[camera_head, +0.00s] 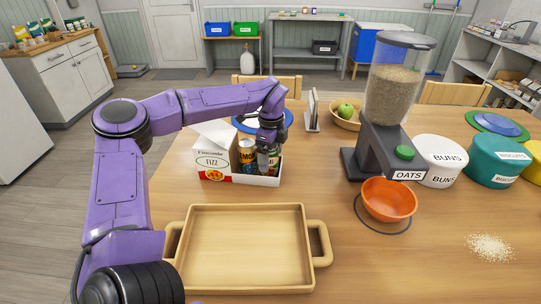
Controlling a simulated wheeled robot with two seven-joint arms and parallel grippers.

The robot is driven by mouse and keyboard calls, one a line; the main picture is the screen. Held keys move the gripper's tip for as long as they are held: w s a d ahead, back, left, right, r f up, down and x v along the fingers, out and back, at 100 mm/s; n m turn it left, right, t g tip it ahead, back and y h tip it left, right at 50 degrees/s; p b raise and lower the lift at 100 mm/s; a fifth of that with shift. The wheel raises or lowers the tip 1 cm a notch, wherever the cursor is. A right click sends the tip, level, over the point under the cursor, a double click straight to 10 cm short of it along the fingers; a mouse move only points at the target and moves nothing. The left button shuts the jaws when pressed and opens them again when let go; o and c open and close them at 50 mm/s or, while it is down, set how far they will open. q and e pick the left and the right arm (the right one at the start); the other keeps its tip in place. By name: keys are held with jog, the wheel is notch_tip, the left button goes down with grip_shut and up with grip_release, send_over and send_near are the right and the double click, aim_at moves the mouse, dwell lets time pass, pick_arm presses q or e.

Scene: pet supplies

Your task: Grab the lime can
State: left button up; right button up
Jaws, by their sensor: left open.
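An open white carton (212,162) printed "FIZZ" stands on the table left of centre. A yellow-orange can (246,152) labelled "LEMO..." stands in it. A green can (273,160), likely the lime can, stands at the carton's right side, partly hidden by my gripper. My left gripper (268,150) points down over the carton, right at the green can. It is open. I cannot tell whether its fingers are around the can or just above it. My right gripper is not in view.
An empty wooden tray (245,208) with handles lies in front. An oats dispenser (392,95) stands to the right over an orange bowl (388,200). Labelled canisters (440,160) stand at the right, and spilled oats (490,247) lie at front right.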

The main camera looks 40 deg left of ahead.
pick_arm(q)
jog(key=shift+f, duration=0.45)
jog(key=shift+s+a, duration=0.15)
jog(key=shift+s, duration=0.15)
jog(key=shift+w, duration=0.15)
jog(key=c, duration=1.2)
jog(key=shift+c, duration=1)
jog(key=shift+r, duration=0.15)
